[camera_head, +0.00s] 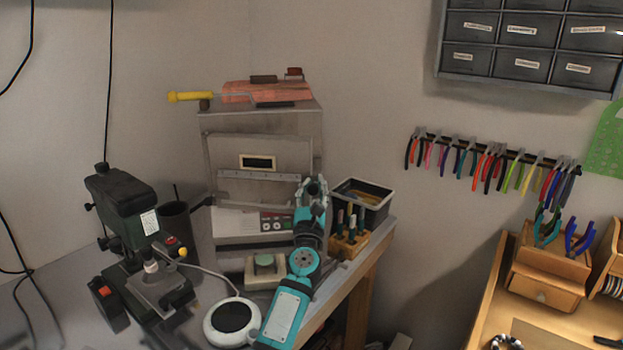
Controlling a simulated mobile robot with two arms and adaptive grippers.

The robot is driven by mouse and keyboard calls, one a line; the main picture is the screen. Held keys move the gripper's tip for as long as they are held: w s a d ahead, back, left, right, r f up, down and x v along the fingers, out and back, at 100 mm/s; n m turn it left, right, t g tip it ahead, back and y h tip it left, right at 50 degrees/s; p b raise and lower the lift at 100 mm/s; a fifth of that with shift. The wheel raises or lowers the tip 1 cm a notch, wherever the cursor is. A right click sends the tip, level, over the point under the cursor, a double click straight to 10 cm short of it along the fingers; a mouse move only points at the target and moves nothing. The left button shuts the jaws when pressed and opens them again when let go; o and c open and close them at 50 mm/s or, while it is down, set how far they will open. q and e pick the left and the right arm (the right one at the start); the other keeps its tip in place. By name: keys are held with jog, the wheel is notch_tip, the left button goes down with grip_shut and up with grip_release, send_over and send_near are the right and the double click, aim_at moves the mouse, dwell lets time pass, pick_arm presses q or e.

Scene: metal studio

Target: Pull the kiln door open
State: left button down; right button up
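The kiln (212,120) is a grey metal box on the bench in the middle of the head view. Its door (230,155) is the front panel with a small window and a pale horizontal strip, and it looks closed. A panel with red and green buttons (272,222) sits below the door. My teal arm hides part of the kiln's lower right.
A drill press (125,210) stands on the left of the bench (60,295). A round white plate device (232,322) is left of my arm. A wooden tool block (348,243) and a black bin (375,207) stand at right. A yellow-handled tool (190,96) lies on top of the kiln.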

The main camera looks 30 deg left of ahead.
pick_arm(q)
jog(key=s+m+t+h+b, duration=0.1)
jog(key=s+m+h, duration=0.5)
jog(key=s+h, duration=0.6)
jog(key=shift+s+a+f+m+t, duration=0.35)
jog(key=shift+s+t, duration=0.25)
jog(key=shift+s, duration=1.4)
jog(key=c, duration=1.4)
grip_release()
jog(key=shift+c, duration=0.2)
jog(key=o, duration=0.4)
jog(key=shift+w+r, duration=0.1)
jog(key=shift+r, duration=0.1)
pick_arm(e)
jog(key=w, duration=0.2)
jog(key=shift+w+d, duration=0.1)
jog(key=shift+w, duration=0.2)
jog(key=shift+d, duration=0.1)
pick_arm(q)
jog(key=d+v, duration=0.1)
jog(key=v, duration=1.1)
jog(key=shift+a, duration=0.5)
pick_arm(e)
jog(key=shift+a, duration=0.2)
